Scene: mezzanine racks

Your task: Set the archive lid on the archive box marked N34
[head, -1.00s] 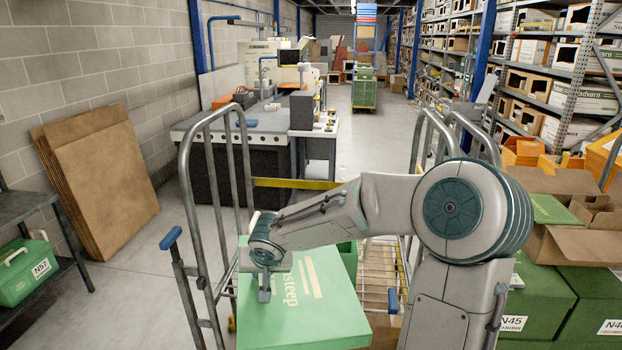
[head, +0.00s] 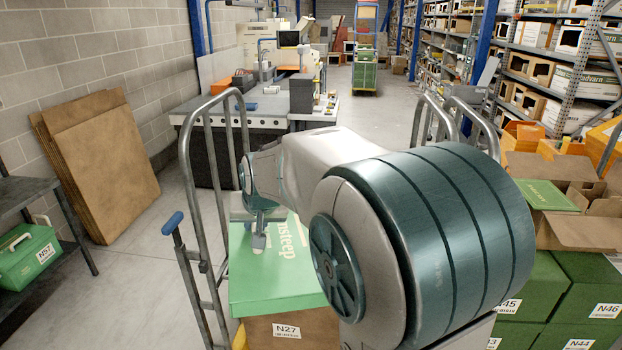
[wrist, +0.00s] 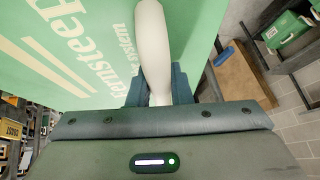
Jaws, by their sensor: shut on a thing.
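The green archive lid (head: 280,285) with pale lettering is in the middle of the head view, over a brown box marked N27 (head: 292,330). I cannot tell whether the lid touches that box. My gripper (head: 259,240) is above the lid. In the wrist view my gripper (wrist: 155,95) is shut on the lid's white handle (wrist: 151,40), with the green lid top (wrist: 70,75) spread beyond it. I can read no N34 mark in either view. My arm hides the area right of the lid.
Grey tubular cart frames (head: 188,170) rise on both sides. A green N57 box (head: 25,255) sits on a left shelf; brown boards (head: 105,165) lean on the wall.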

